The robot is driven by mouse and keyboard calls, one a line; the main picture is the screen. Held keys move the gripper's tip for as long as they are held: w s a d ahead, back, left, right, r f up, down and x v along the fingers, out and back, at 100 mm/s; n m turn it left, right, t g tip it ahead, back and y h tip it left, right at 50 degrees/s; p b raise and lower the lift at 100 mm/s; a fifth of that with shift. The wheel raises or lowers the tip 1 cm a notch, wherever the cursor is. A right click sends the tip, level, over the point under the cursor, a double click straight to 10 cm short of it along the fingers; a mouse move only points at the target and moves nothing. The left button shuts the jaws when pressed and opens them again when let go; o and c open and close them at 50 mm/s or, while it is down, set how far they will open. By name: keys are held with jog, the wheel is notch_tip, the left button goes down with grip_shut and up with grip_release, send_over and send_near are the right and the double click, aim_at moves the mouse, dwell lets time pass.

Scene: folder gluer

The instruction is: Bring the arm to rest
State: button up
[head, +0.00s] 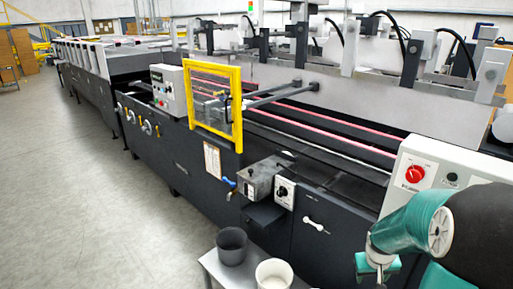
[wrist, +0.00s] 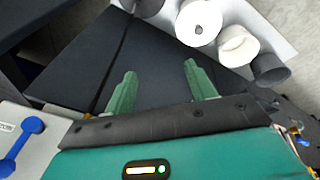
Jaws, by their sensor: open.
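My gripper (wrist: 160,82) shows in the wrist view with its two green fingers spread apart. Nothing is between them. Behind the fingers is the dark flat panel of the folder gluer (wrist: 150,60). In the head view my teal and black arm is at the lower right, bent in front of the machine's grey control panel. The fingers cannot be made out clearly there.
The long folder gluer (head: 180,165) fills the middle, with a yellow guard frame (head: 241,110) and a red-knob control panel (head: 414,173). A small table (head: 212,265) holds a dark grey cup (head: 232,247) and a white cup (head: 274,274). Open floor (head: 70,210) lies left.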

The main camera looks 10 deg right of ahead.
jog(key=s+a+r+t, duration=0.2)
jog(key=s+a+r, duration=0.2)
jog(key=a+r, duration=0.9)
jog(key=s+a+r+n+t+y, duration=0.1)
jog(key=s+a+r+n+y, duration=0.1)
jog(key=s+a+r, duration=0.6)
jog(key=s+a, duration=0.2)
jog(key=s, duration=0.1)
jog(key=shift+r+t, duration=0.2)
jog(key=shift+t, duration=0.1)
jog(key=shift+a, duration=0.1)
jog(key=c, duration=0.4)
jog(key=shift+c, duration=0.2)
